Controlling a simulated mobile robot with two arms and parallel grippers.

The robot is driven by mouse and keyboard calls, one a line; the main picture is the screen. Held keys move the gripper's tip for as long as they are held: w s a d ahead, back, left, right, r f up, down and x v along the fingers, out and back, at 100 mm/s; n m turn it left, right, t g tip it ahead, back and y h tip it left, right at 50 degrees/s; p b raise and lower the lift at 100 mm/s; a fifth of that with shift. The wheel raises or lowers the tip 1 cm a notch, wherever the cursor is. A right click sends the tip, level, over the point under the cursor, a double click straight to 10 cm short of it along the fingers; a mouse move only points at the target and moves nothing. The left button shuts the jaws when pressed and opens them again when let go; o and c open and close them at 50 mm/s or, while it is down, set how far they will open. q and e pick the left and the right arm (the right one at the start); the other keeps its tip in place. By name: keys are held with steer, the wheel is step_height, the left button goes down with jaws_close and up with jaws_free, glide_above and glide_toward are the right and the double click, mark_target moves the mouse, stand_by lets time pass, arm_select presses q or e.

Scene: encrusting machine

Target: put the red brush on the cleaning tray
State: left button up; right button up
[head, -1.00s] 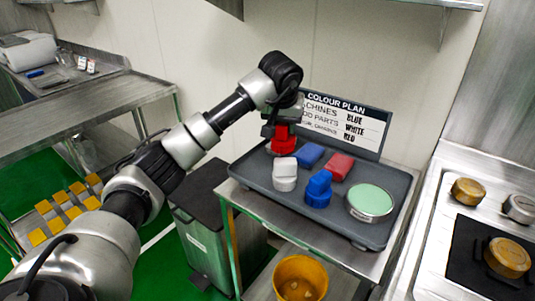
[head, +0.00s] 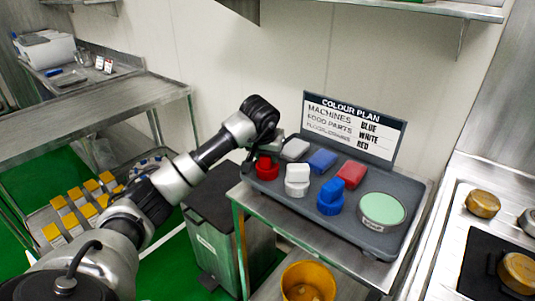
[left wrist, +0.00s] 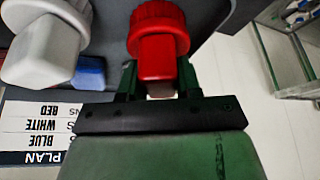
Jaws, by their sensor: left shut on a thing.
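The red brush (head: 267,171) is at the left end of the dark grey cleaning tray (head: 348,229), left of a white brush (head: 297,182). My left gripper (head: 262,155) is shut on it from behind. In the left wrist view the red brush (left wrist: 158,42) sits between the two fingers (left wrist: 158,82), with the white brush (left wrist: 45,45) beside it. I cannot tell whether the red brush touches the tray or hangs just above it. My right gripper is not in view.
On the tray also lie a blue brush (head: 331,197), a pale cloth (head: 295,148), a blue cloth (head: 321,160), a red cloth (head: 351,174) and a round green-topped tin (head: 382,209). A colour plan sign (head: 350,128) stands along the back. A bin (head: 225,235) stands left of the table.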

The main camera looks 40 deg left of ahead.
arm_select(q)
steer(key=shift+f, duration=0.15)
steer(key=o, duration=1)
steer(key=v, duration=1.2)
steer(key=shift+r, duration=0.25)
